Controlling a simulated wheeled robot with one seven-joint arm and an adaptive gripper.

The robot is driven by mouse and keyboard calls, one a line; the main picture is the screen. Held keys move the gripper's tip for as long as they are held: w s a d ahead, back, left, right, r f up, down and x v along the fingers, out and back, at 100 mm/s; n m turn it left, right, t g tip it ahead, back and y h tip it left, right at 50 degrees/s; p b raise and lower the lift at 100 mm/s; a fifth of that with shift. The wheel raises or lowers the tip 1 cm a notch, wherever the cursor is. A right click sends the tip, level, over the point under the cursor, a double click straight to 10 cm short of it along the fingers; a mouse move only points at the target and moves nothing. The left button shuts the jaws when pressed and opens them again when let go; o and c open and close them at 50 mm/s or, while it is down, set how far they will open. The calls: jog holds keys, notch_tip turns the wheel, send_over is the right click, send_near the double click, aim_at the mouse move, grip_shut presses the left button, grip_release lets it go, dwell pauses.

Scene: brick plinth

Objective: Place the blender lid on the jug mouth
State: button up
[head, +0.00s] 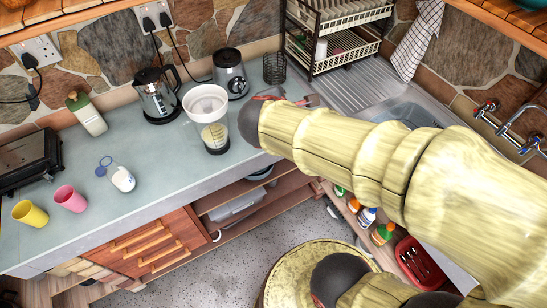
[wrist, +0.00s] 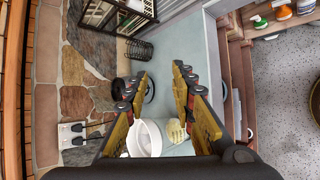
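The blender jug, a clear vessel with a wide white rim and yellowish lower part (head: 206,98), stands upright on the grey counter. Its white mouth also shows in the wrist view (wrist: 148,138), low between my fingers. A silver and black appliance (head: 229,72) with a dark round top stands behind it. I cannot pick out a separate blender lid with certainty. My gripper (head: 288,98) is over the counter to the right of the jug, largely hidden by my arm. In the wrist view my gripper (wrist: 164,78) has its two fingers spread, with nothing visibly held between them.
A kettle (head: 157,95) stands left of the jug. A wire basket (head: 274,68) and dish rack (head: 340,35) are behind. Yellow (head: 30,214) and pink (head: 70,198) cups and a small white jar (head: 122,178) are at the left. The counter's front middle is clear.

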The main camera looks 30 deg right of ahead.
jog(key=s+a+m+g+y, duration=0.2)
jog(key=s+a+m+y, duration=0.5)
jog(key=s+a+m, duration=0.4)
jog(key=s+m, duration=0.4)
jog(key=shift+s+a+r+g, duration=0.25)
jog(key=shift+s+g, duration=0.05)
notch_tip(320, 180, down, 8)
jog(key=b, duration=0.7)
jog(key=shift+r+b, duration=0.15)
jog(key=shift+b, duration=0.25)
